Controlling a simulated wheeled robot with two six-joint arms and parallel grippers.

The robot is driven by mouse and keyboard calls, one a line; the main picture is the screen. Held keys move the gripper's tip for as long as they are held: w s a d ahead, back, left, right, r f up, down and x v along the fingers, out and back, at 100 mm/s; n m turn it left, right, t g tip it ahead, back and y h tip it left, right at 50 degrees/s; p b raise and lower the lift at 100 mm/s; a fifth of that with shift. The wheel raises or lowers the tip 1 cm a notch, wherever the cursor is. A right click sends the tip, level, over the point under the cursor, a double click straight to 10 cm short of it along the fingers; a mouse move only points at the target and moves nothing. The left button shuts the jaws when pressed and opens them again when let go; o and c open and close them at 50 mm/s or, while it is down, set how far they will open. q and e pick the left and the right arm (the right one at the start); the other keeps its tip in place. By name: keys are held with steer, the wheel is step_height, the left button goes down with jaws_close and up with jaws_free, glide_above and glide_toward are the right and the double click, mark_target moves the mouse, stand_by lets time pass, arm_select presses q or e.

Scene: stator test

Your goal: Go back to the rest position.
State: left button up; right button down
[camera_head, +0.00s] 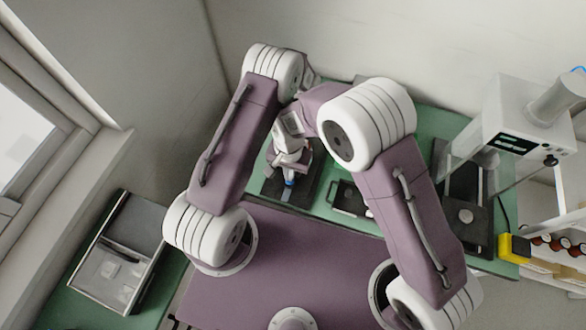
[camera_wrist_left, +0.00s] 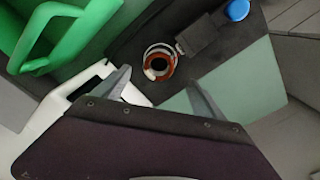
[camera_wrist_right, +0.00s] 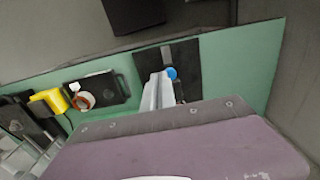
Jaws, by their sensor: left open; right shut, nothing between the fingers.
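My right gripper (camera_head: 289,168) shows in the head view below its folded forearm, above a black fixture (camera_head: 272,186) on the green bench. In the right wrist view its fingers (camera_wrist_right: 158,90) are together and empty, and a blue knob (camera_wrist_right: 171,73) shows just past the tips. I cannot tell whether they touch it. My left gripper is hidden in the head view behind the arms. In the left wrist view its fingers (camera_wrist_left: 162,92) stand wide apart and empty. A copper-coloured ring (camera_wrist_left: 158,62) on a dark fixture shows beyond the gap between them.
A grey instrument (camera_head: 520,125) stands on the bench at right, with a yellow block (camera_head: 514,247) near it. An open tray (camera_head: 120,255) lies at lower left. A green handle (camera_wrist_left: 60,30) is close to the left gripper. A wall is behind the bench.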

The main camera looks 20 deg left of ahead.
steer(key=shift+w+r, duration=0.15)
steer(key=shift+w, duration=0.15)
